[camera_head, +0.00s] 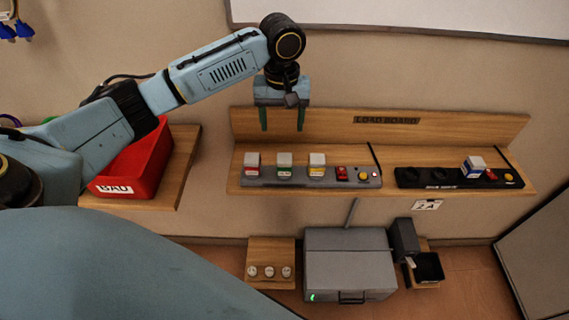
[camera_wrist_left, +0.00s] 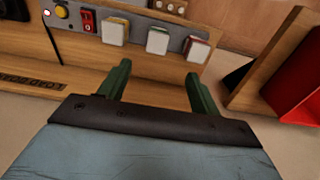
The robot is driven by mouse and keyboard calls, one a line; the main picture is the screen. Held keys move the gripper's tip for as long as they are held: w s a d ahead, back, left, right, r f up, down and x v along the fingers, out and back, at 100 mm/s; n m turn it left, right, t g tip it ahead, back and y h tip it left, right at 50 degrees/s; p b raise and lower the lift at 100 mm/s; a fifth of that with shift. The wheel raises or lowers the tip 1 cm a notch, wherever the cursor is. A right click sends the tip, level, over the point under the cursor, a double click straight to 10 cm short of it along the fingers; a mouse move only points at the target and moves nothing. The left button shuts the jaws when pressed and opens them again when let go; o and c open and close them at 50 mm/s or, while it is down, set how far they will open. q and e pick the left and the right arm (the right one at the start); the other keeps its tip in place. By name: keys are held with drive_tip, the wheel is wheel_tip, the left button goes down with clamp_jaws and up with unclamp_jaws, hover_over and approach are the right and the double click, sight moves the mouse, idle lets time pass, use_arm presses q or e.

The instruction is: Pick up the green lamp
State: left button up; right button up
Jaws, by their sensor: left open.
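The green lamp (camera_head: 284,168) has a pale square top and a green-marked base. It stands upright in the middle of three similar lamps on the grey strip of the board. It also shows in the left wrist view (camera_wrist_left: 158,42), just beyond the fingertips. My left gripper (camera_head: 282,127) is open and empty, fingers pointing down, above the green lamp in the picture and apart from it. Both green fingers show in the left wrist view (camera_wrist_left: 158,74). My right gripper is not in view.
A red-marked lamp (camera_head: 252,168) and a yellow-marked lamp (camera_head: 317,168) flank the green one closely. A red switch (camera_head: 342,173) and yellow button (camera_head: 363,176) are farther right. A black strip (camera_head: 430,179) holds a blue-marked lamp (camera_head: 472,169). A red bin (camera_head: 140,160) stands left.

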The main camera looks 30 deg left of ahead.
sight(284, 158)
use_arm(q)
wheel_tip(284, 158, down, 8)
drive_tip(key=shift+r+b, duration=0.15)
drive_tip(key=shift+b, duration=0.2)
drive_tip(key=shift+d+f+b, duration=0.15)
drive_tip(key=shift+f, duration=1.2)
drive_tip(key=shift+d+f+b, duration=0.15)
drive_tip(key=shift+f, duration=1.15)
drive_tip(key=c, duration=1.1)
